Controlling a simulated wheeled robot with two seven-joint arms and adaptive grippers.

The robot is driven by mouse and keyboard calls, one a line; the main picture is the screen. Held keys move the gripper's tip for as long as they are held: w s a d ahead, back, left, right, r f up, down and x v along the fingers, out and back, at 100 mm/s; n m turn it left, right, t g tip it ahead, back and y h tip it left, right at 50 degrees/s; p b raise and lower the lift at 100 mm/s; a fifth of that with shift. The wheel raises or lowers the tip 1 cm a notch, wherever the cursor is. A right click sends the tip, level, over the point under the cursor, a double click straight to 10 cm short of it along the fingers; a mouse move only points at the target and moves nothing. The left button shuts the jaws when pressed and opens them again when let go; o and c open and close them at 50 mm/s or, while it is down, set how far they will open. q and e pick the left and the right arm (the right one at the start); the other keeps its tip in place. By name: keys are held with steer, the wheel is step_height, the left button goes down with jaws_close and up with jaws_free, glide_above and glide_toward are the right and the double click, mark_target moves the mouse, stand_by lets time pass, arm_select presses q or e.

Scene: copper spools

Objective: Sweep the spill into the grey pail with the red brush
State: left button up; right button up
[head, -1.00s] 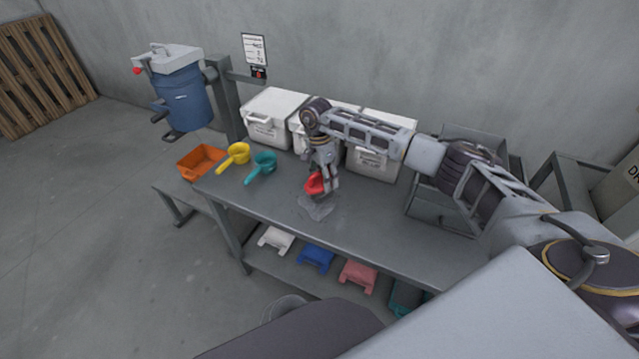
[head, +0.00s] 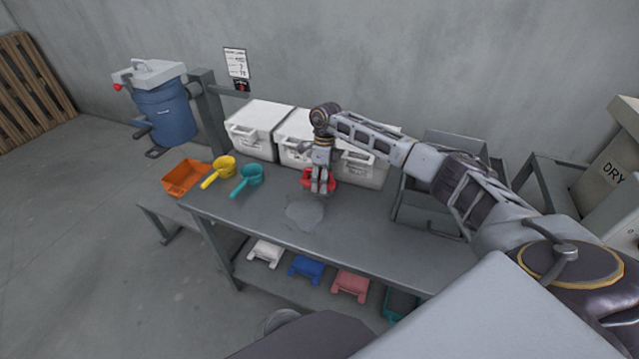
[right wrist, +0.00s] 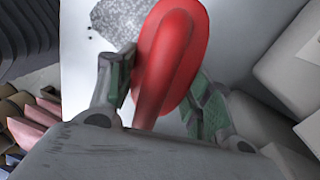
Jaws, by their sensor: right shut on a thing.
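My right gripper (head: 322,188) is shut on the red brush (head: 307,181) beyond the spill, close to the white boxes. In the right wrist view the red brush (right wrist: 175,50) sits between the two fingers of the gripper (right wrist: 163,72). A grey round rim (head: 281,319), perhaps the grey pail, shows partly at the bottom, mostly hidden by my body. My left gripper is not in view.
White lidded boxes (head: 258,128) line the table's back. An orange tray (head: 186,178), a yellow scoop (head: 222,168) and a teal scoop (head: 248,180) lie at left. Several coloured things, one blue (head: 307,267), are on the lower shelf. The table front (head: 375,235) is clear.

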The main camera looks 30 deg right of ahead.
steer(key=shift+d+m, duration=0.1)
steer(key=shift+m, duration=0.3)
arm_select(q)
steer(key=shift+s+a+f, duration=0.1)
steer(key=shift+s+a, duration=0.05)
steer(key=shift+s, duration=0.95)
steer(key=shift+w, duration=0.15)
